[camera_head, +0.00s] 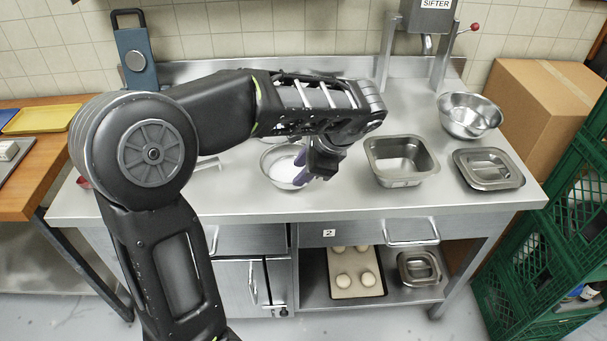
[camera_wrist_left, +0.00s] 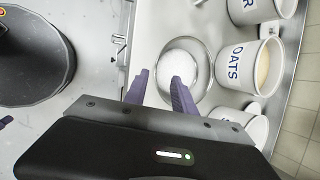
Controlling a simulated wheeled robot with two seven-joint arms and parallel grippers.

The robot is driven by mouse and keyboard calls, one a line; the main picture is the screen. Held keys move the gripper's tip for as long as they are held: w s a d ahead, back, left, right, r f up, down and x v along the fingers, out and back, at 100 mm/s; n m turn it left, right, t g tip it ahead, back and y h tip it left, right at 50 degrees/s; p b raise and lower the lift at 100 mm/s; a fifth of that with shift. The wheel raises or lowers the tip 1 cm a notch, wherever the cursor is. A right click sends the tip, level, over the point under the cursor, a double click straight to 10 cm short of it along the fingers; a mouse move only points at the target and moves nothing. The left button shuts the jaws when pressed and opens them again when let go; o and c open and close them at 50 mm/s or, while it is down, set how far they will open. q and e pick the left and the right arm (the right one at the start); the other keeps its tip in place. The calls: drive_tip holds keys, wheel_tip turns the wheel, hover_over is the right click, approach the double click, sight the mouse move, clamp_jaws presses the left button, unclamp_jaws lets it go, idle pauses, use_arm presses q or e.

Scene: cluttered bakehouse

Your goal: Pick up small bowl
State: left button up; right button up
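A small metal bowl (camera_head: 272,158) with white powder in it stands on the steel worktop (camera_head: 240,198), partly hidden behind my left arm and gripper. It also shows in the left wrist view (camera_wrist_left: 207,62). My left gripper (camera_head: 302,168) is at the bowl's right side in the head view, pointing down. In the left wrist view its purple fingers (camera_wrist_left: 160,76) are apart, with the near edge of the bowl's rim showing around and between their tips. I cannot tell whether they touch it. My right gripper is not in view.
A sifter (camera_head: 428,18) rises behind. White canisters, one marked OATS (camera_wrist_left: 236,70), stand close to the bowl. The front worktop strip is clear.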

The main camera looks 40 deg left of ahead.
sight(290, 183)
use_arm(q)
drive_tip(key=shift+x, duration=1.2)
drive_tip(key=shift+f, duration=0.1)
drive_tip(key=p+x, duration=0.1)
drive_tip(key=x, duration=0.4)
drive_tip(key=shift+d+f, duration=0.1)
drive_tip(key=shift+f, duration=0.05)
drive_tip(key=shift+c, duration=0.3)
clamp_jaws()
drive_tip(key=shift+s, duration=0.1)
idle(0.8)
